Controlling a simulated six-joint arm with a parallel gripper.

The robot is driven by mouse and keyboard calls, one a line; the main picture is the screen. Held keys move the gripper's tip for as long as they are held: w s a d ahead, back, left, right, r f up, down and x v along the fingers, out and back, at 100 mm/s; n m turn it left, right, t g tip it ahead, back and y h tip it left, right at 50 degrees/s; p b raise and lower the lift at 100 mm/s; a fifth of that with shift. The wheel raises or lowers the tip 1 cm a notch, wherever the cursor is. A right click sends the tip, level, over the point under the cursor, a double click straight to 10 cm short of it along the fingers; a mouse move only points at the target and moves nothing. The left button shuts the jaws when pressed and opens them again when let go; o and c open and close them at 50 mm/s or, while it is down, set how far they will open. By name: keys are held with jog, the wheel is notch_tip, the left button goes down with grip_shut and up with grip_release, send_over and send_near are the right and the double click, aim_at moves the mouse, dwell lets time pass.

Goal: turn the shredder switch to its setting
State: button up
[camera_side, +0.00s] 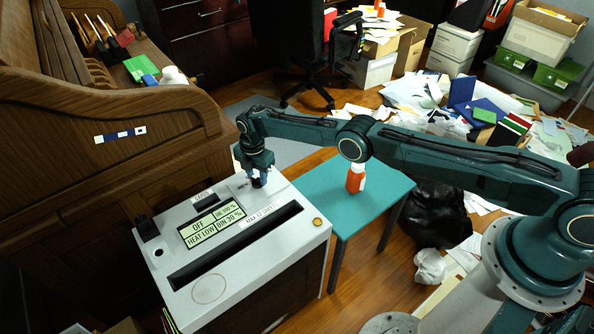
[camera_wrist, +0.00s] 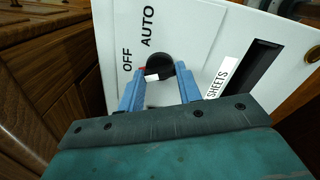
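The shredder (camera_side: 250,262) is a white box with a long dark slot and a small display reading OFF. Its switch is a round black knob (camera_wrist: 160,67) with a white mark (camera_wrist: 152,76) on its lower left side. The labels OFF (camera_wrist: 127,60) and AUTO (camera_wrist: 148,26) are printed beside the knob, and a bit of red shows at its left edge. My gripper (camera_wrist: 159,76) points down at the panel, its two blue fingers on either side of the knob. I cannot tell whether both fingers press on it.
A wooden roll-top desk (camera_side: 150,110) stands close on the left. A teal table (camera_side: 365,202) with an orange bottle (camera_side: 356,178) is to the right of the shredder. A black block (camera_side: 147,228) stands on the shredder's left corner. Papers and boxes clutter the floor behind.

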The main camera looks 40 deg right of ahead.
aim_at(257, 178)
jog(key=shift+m, duration=2.2)
jog(key=o, duration=1)
jog(key=shift+r, duration=0.2)
jog(key=shift+r, duration=6.75)
jog(key=shift+r, duration=0.1)
